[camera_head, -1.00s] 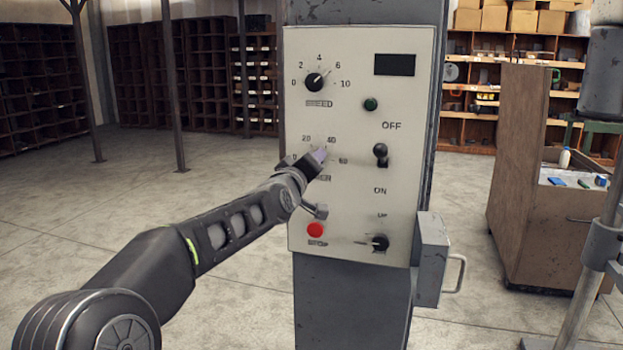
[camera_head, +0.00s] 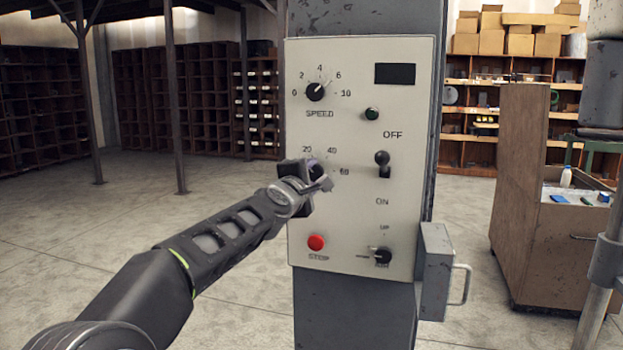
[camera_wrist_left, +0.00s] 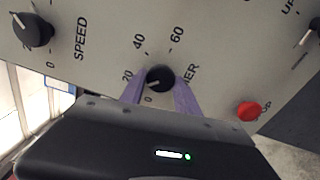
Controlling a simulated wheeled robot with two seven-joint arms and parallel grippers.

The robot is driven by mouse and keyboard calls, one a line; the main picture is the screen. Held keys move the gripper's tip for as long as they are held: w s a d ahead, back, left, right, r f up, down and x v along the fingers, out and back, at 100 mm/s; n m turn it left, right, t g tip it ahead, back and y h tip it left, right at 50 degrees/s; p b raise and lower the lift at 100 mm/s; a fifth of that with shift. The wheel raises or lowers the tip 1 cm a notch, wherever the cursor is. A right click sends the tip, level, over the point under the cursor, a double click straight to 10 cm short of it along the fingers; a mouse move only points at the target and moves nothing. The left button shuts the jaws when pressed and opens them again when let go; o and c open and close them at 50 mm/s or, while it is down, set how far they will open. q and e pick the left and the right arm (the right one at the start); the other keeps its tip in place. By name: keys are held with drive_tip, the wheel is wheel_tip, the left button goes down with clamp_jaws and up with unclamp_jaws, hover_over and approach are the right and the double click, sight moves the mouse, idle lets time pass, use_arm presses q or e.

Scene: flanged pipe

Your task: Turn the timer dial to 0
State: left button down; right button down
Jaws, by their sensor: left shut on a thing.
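The timer dial (camera_wrist_left: 160,78) is a black round knob with a white pointer line, on the pale control panel (camera_head: 400,110). In the left wrist view its scale reads 0, 20, 40 and 60, and the pointer line lies toward the 0 side. My left gripper (camera_wrist_left: 158,92) has its two purple fingers on either side of the dial and is shut on it. In the head view the left gripper (camera_head: 318,174) covers most of the dial. My right gripper is not in view.
The speed dial (camera_head: 315,91) is above the timer dial. The red stop button (camera_head: 316,242) is below it. A black toggle (camera_head: 382,162) and a lower knob (camera_head: 381,256) are to the right. A grey box with a handle (camera_head: 434,270) juts from the post's right side.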

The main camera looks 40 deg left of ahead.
use_arm(q)
drive_tip(key=n, duration=0.4)
drive_tip(key=shift+f+n+b, duration=0.15)
drive_tip(key=shift+n+b, duration=0.15)
drive_tip(key=shift+b, duration=0.05)
drive_tip(key=n, duration=0.4)
drive_tip(key=shift+d+n+b, duration=0.1)
drive_tip(key=shift+n+b, duration=0.2)
drive_tip(key=c, duration=0.9)
unclamp_jaws()
drive_tip(key=shift+s, duration=0.1)
drive_tip(key=v, duration=0.7)
drive_tip(key=shift+s+d, duration=0.1)
drive_tip(key=shift+s, duration=0.15)
